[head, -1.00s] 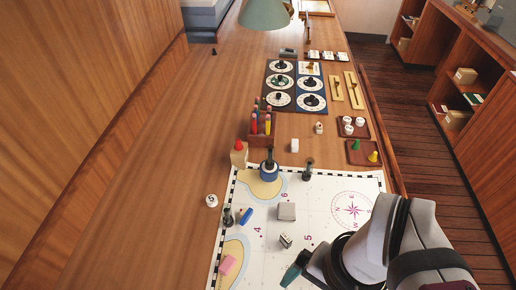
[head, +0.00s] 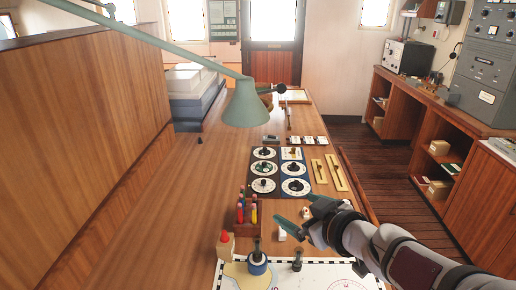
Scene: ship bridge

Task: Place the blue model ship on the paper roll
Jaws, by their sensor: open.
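My gripper (head: 294,208) is open and empty, its two green fingers spread above the table just right of the pen holder. A small white object (head: 282,234) stands just below the fingers; I cannot tell whether it is the paper roll. I cannot make out the blue model ship in this view. The small blue piece that lay on the chart earlier is outside the picture now.
The chart (head: 315,275) is cut off by the bottom edge. A wooden holder of coloured pens (head: 247,215), a block with a red top (head: 225,244) and a dark upright piece (head: 297,259) stand nearby. Dial boards (head: 279,170) lie beyond. A green lamp (head: 246,105) hangs over the table. Bare wood lies left.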

